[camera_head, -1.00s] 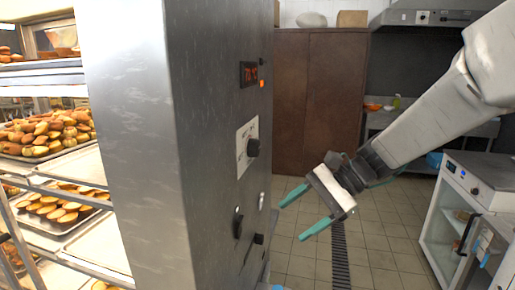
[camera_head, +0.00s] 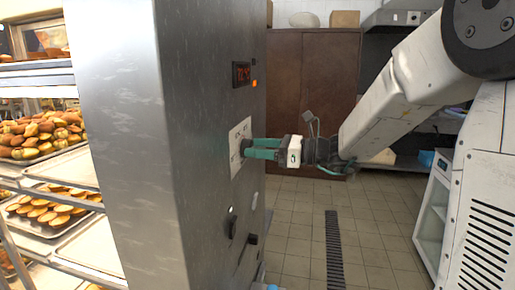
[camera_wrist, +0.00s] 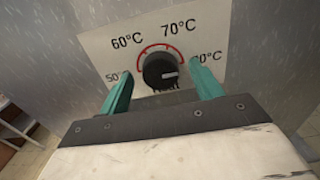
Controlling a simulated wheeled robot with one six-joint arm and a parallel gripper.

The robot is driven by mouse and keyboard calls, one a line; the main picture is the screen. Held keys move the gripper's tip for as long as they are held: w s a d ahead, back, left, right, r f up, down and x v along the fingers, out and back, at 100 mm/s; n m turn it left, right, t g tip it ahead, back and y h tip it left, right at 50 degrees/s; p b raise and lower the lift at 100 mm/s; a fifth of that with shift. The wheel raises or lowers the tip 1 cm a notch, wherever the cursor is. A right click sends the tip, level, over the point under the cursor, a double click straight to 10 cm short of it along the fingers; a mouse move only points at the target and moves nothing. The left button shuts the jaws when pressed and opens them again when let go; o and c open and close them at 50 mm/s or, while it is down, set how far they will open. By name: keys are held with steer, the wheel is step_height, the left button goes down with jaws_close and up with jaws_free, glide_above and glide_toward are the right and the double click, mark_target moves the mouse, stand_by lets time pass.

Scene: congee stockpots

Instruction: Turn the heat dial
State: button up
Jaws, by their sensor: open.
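The heat dial (camera_wrist: 160,69) is a round black knob on a white plate (camera_wrist: 110,50) marked 50°C, 60°C, 70°C and a partly covered mark at the right. A red arc runs around its upper side. A pale line on the knob points right. My gripper (camera_wrist: 162,88) is open, with one green finger on each side of the dial. I cannot tell whether the fingers touch it. In the head view my gripper (camera_head: 250,148) reaches left to the plate (camera_head: 236,146), and its fingers hide most of the knob.
The steel cabinet (camera_head: 125,140) has a red display (camera_head: 241,73) above the plate and a switch (camera_head: 232,222) and small knob (camera_head: 253,239) below. A rack with trays of pastries (camera_head: 40,135) stands at left.

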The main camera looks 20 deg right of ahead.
steer(key=shift+w+a, duration=0.25)
steer(key=shift+a, duration=0.15)
steer(key=c, duration=1)
steer(key=shift+n, duration=0.3)
steer(key=n, duration=1.5)
steer(key=f+n, duration=0.1)
steer(key=n, duration=0.7)
steer(key=shift+s+a, duration=0.15)
steer(key=shift+s, duration=0.1)
